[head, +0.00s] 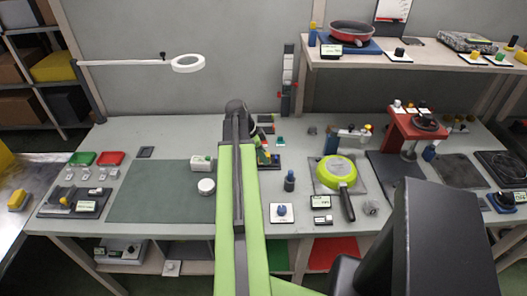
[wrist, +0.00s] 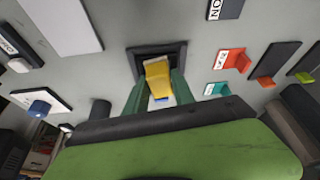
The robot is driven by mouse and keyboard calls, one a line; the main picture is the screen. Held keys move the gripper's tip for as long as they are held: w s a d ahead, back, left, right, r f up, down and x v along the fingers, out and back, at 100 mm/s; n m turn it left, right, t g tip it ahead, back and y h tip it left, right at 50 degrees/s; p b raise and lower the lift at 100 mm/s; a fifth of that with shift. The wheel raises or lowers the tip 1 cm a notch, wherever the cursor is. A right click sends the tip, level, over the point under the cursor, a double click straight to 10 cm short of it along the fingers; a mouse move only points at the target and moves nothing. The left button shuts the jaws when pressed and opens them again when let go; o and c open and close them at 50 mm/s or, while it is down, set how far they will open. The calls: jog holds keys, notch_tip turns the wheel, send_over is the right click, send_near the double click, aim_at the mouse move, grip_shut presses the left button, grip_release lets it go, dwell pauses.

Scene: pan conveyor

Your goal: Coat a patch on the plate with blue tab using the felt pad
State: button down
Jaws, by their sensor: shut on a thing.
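In the wrist view, my gripper (wrist: 158,88) has its two green fingers on either side of a yellow block (wrist: 157,70), which I take to be the felt pad's grip. It is shut on this block. The block is over or in a dark square holder (wrist: 177,51); I cannot tell whether it is lifted clear. Its underside is hidden. Dark plates with an orange tab (wrist: 265,82) and a green tab (wrist: 305,77) lie at right in the wrist view. I cannot make out a blue tab on a plate.
Red (wrist: 231,61) and teal (wrist: 216,89) labelled markers stand near the holder. A dark bottle (head: 290,181), a white card with a blue knob (head: 282,212) and a lime pan (head: 336,170) are to the right. The grey-green mat (head: 150,190) at left is mostly clear.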

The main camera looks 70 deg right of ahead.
jog(key=shift+a, duration=0.1)
jog(key=shift+s+a, duration=0.3)
jog(key=shift+a, duration=0.35)
jog(key=shift+s+a, duration=0.25)
jog(key=shift+a, duration=0.4)
notch_tip(320, 180, up, 6)
jog(key=p, duration=0.6)
jog(key=shift+d, duration=0.1)
notch_tip(320, 180, up, 3)
jog(key=p, duration=0.3)
